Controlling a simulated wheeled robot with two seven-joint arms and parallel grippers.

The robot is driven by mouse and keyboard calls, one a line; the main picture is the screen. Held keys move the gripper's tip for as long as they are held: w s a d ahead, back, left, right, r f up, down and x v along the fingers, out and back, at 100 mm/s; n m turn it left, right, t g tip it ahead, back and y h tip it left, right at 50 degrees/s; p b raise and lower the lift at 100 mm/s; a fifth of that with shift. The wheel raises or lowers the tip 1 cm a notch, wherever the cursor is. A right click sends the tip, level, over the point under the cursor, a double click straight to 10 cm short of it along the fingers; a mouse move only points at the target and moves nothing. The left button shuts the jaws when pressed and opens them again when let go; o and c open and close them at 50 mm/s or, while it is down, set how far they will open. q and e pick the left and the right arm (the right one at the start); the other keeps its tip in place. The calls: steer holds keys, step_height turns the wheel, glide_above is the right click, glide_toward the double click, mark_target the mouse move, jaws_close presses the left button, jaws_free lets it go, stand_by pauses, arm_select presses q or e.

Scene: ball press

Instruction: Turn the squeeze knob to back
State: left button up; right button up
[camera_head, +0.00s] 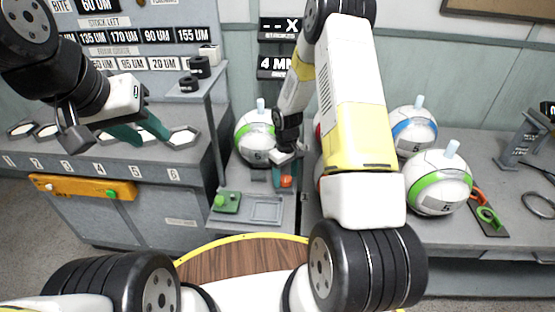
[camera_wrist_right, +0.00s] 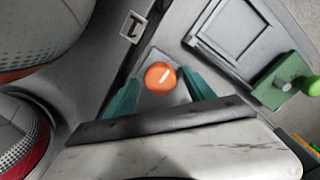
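The orange knob (camera_wrist_right: 160,77) is round with a white line across its top. In the head view the orange knob (camera_head: 286,181) is partly covered by my right gripper (camera_head: 284,172). In the right wrist view my right gripper (camera_wrist_right: 160,95) is open, with one teal finger on either side of the knob. A gap shows between each finger and the knob, so the fingers look apart from it. My left gripper (camera_head: 140,130) is open and empty, above the left counter, far from the knob.
A green knob (camera_head: 222,201) on a plate sits beside a grey recessed tray (camera_head: 262,208), left of the orange knob. A green-white ball (camera_head: 255,138) stands close behind my right gripper. More balls (camera_head: 440,182) stand on the right counter. A post with a small shelf (camera_head: 210,95) stands between the counters.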

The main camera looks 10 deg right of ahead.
mark_target(285, 178)
step_height(285, 178, up, 8)
steer(key=shift+f, duration=0.1)
stand_by(0.5)
steer(key=s+r+m+t, duration=0.15)
steer(key=s+r, duration=0.25)
steer(key=r, duration=0.7)
steer(key=s+r+m+t, duration=0.15)
steer(key=s+r, duration=0.25)
steer(key=r, duration=0.6)
steer(key=s+a+r+m+t+y, duration=0.1)
steer(key=s+r, duration=0.4)
steer(key=s, duration=0.3)
steer(key=s+a+r+m+t+y, duration=0.1)
steer(key=s+r+t, duration=0.1)
steer(key=s+r, duration=0.3)
steer(key=shift+s, duration=1.8)
steer(key=shift+a, duration=0.1)
